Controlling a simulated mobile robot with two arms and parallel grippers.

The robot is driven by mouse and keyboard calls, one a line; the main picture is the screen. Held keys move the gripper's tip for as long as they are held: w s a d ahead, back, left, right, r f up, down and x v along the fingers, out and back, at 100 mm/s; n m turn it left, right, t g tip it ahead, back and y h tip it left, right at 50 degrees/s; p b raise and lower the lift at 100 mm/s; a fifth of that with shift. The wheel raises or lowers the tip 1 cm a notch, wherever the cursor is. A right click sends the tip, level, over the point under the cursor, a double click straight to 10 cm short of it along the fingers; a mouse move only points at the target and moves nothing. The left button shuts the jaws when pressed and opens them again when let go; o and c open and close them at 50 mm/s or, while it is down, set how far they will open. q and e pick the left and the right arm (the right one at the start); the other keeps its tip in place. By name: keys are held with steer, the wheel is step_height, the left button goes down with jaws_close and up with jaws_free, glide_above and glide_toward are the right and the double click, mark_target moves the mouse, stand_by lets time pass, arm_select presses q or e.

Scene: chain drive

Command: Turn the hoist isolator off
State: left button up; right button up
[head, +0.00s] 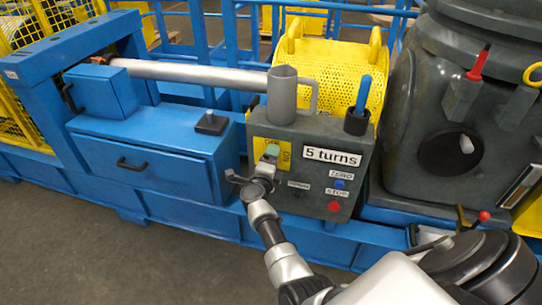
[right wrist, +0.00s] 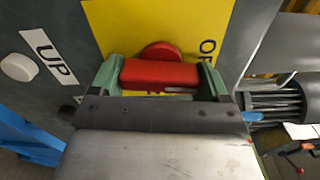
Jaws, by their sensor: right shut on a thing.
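The hoist isolator is a red handle (right wrist: 160,74) with a round red hub on a yellow plate (right wrist: 115,20). The plate also shows in the head view (head: 259,133) on the front of a grey control box, with "ON" lettering at its right. In the right wrist view, lettering starting "OF" is partly hidden at the plate's right. My right gripper (head: 269,160) is at the plate; its green-padded fingers (right wrist: 160,80) are shut on the red handle, one on each end. In the head view the gripper hides the handle. My left gripper is not in view.
The grey box (head: 347,143) carries a "5 turns" sign, a blue button (head: 340,184), a red button (head: 334,206) and a blue upright lever (head: 363,95). A blue cabinet (head: 150,165) stands left. A dark grey machine (head: 400,145) stands right.

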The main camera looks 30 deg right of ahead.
steer(key=shift+n+p, duration=0.35)
steer(key=shift+n, duration=0.55)
steer(key=o, duration=0.9)
